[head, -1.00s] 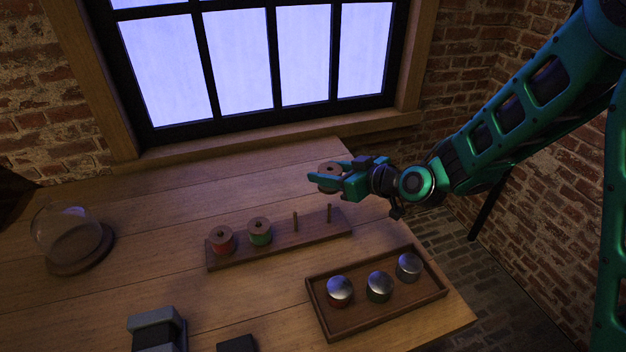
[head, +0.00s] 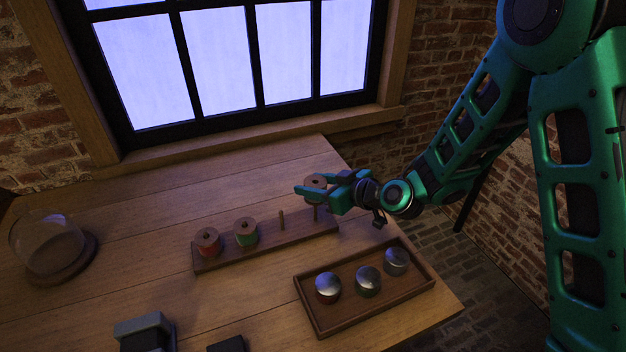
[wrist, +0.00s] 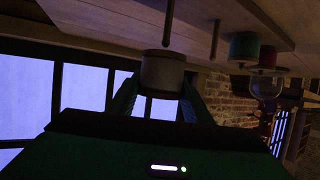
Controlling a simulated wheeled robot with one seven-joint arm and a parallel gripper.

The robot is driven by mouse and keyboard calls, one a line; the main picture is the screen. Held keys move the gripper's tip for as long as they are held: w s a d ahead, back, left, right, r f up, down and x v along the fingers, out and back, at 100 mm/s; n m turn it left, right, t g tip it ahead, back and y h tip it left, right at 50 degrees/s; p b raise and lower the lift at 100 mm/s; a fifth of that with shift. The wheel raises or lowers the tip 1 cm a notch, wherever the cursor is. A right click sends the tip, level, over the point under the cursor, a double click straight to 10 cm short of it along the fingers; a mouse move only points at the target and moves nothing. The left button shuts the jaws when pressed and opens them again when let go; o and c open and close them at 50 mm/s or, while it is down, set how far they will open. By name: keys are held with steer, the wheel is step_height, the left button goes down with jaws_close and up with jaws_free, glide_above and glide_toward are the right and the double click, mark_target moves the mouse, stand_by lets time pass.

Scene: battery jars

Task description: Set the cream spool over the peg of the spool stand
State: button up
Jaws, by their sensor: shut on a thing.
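The cream spool (head: 315,183), with brown ends, is held upright in my gripper (head: 312,190), whose fingers are shut on it. It hangs over the right end of the spool stand (head: 262,246), in line with the rightmost peg (head: 315,213). The peg's lower part shows below the spool. I cannot tell whether the peg tip is inside the hole.
A red spool (head: 208,243) and a green spool (head: 246,233) sit on the stand's left part; a bare peg (head: 282,220) stands beside them. A tray (head: 377,315) with three metal-lidded jars lies in front. A glass dome (head: 45,243) stands at left.

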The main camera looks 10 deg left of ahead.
mark_target(314, 218)
steer(key=shift+f, duration=3.9)
steer(key=o, duration=1.2)
steer(key=shift+o, duration=0.2)
steer(key=shift+f, duration=0.1)
steer(key=shift+r, duration=0.6)
steer(key=r, duration=0.3)
steer(key=shift+s+a+r, duration=0.2)
steer(key=s+a+r, duration=0.6)
steer(key=s, duration=0.3)
steer(key=shift+r, duration=0.2)
